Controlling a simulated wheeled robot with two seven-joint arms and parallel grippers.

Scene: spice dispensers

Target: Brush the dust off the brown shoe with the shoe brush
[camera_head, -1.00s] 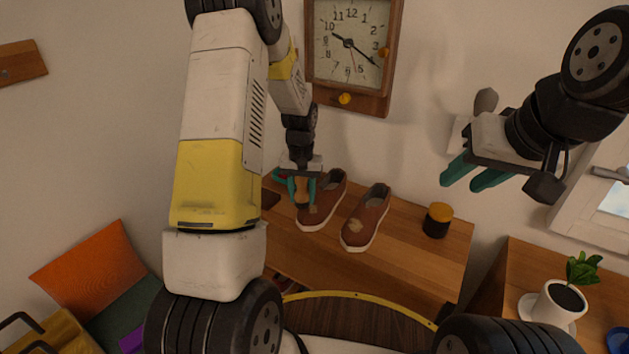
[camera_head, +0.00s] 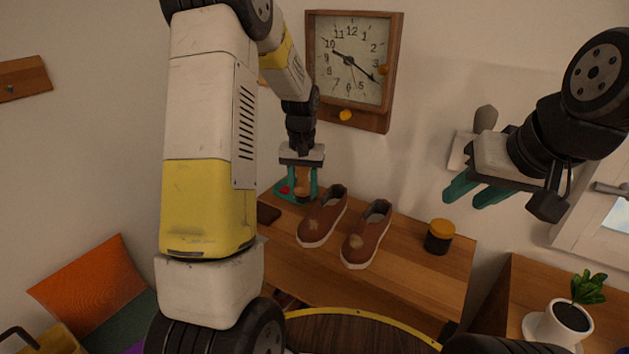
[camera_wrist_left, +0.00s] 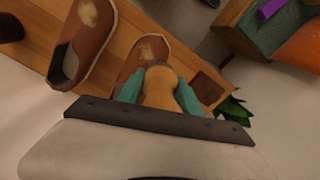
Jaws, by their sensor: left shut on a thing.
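Two brown slip-on shoes stand on the wooden bench: the left shoe (camera_head: 324,213) and the right shoe (camera_head: 368,233). Each has a pale tan dusty patch on its toe. Both also show in the left wrist view, one shoe (camera_wrist_left: 88,42) further left and the other (camera_wrist_left: 148,50) just beyond the fingers. My left gripper (camera_head: 303,192) is shut on the rounded wooden handle of the shoe brush (camera_wrist_left: 160,88). It is at the upper left of the left shoe. The bristles are hidden. My right gripper (camera_head: 465,198) is open and empty, up at the right.
A dark jar with a yellow lid (camera_head: 439,236) stands right of the shoes on the bench (camera_head: 415,268). A dark flat square (camera_head: 268,213) lies at the bench's left. A potted plant (camera_head: 571,316) is at lower right. A clock (camera_head: 352,65) hangs behind.

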